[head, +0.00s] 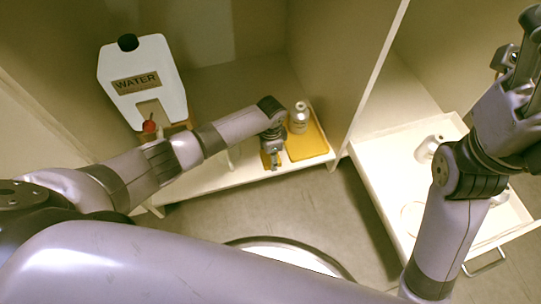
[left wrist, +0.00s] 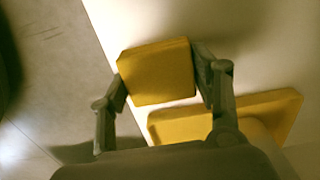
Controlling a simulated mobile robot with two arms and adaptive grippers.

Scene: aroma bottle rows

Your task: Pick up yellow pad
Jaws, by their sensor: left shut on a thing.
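A small yellow pad (left wrist: 157,72) sits between the two fingers of my left gripper (left wrist: 160,80), which is shut on it. In the head view my left gripper (head: 272,160) is at the front edge of the shelf, and only a sliver of the held pad shows there. A larger yellow pad or tray (head: 308,146) lies on the shelf just right of the gripper. It also shows below the held pad in the left wrist view (left wrist: 270,110). My right gripper (head: 519,62) is raised at the far right, away from the pads; its finger opening is unclear.
A white bottle (head: 299,117) stands on the larger yellow piece. A panel separates the shelf from an open white drawer (head: 384,171) at right, holding a white bottle (head: 428,149).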

